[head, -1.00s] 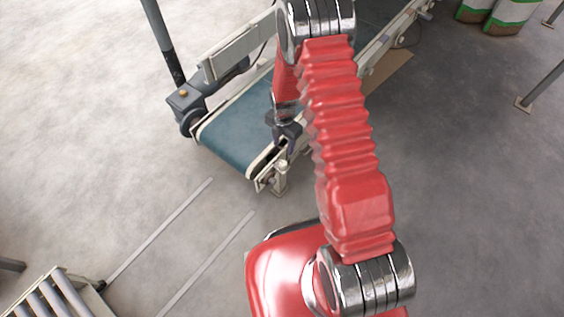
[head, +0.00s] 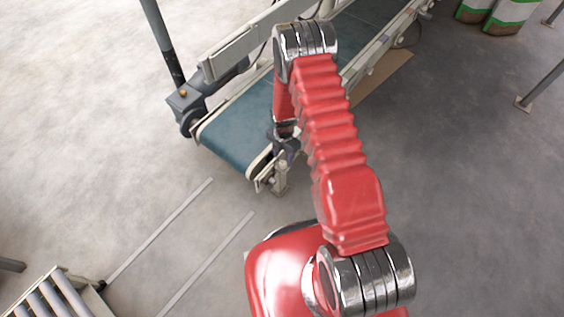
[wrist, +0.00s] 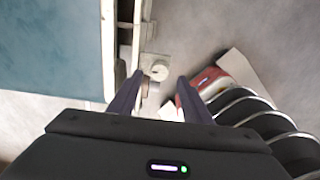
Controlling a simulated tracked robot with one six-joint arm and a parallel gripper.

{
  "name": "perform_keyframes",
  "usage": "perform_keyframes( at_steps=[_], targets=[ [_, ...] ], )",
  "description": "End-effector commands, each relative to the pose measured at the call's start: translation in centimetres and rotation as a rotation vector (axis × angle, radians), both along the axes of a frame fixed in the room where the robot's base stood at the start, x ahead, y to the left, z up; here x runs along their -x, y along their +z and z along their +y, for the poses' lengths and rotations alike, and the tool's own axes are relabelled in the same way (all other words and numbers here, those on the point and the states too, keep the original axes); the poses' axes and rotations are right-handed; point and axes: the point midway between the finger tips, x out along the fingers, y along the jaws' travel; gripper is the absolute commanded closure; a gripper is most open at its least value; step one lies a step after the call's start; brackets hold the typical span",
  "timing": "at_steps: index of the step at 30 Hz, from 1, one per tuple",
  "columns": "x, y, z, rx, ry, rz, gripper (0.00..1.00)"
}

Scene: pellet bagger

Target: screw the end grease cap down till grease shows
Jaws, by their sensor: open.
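A small round pale cap (wrist: 158,71) shows in the wrist view on a light bracket beside the belt's end; I take it for the grease cap. My gripper (wrist: 160,77) is open, with one dark finger on either side of the line to the cap. The fingertips show no clear contact with it, and the height gap cannot be told. In the head view my gripper (head: 286,147) is over the near right corner of the conveyor, above the end bracket (head: 278,183), and the cap is not clear there. No grease can be made out.
The conveyor's teal belt (head: 238,127) lies left of my gripper, with a pale side rail along it. A grey motor (head: 190,107) is at its left side. A roller table (head: 50,296) stands at the lower left.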

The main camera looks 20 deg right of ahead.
Motion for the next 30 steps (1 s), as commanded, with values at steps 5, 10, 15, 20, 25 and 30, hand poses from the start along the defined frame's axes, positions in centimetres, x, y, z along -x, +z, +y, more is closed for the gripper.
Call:
perform_keyframes(
  at_steps=[5,10,15,20,25,30],
  targets=[
    [0.1,-2.2,0.0,0.000,0.000,0.001,0.55],
    [0.0,-3.8,0.0,0.000,0.000,0.000,0.55],
    [0.0,-4.5,0.0,0.000,0.000,0.000,0.55],
    [0.0,-4.6,0.0,0.000,0.000,0.000,0.55],
    [0.0,-4.5,0.0,0.000,0.000,0.000,0.59],
    [0.0,-4.5,0.0,0.000,0.000,0.000,0.71]
  ],
)
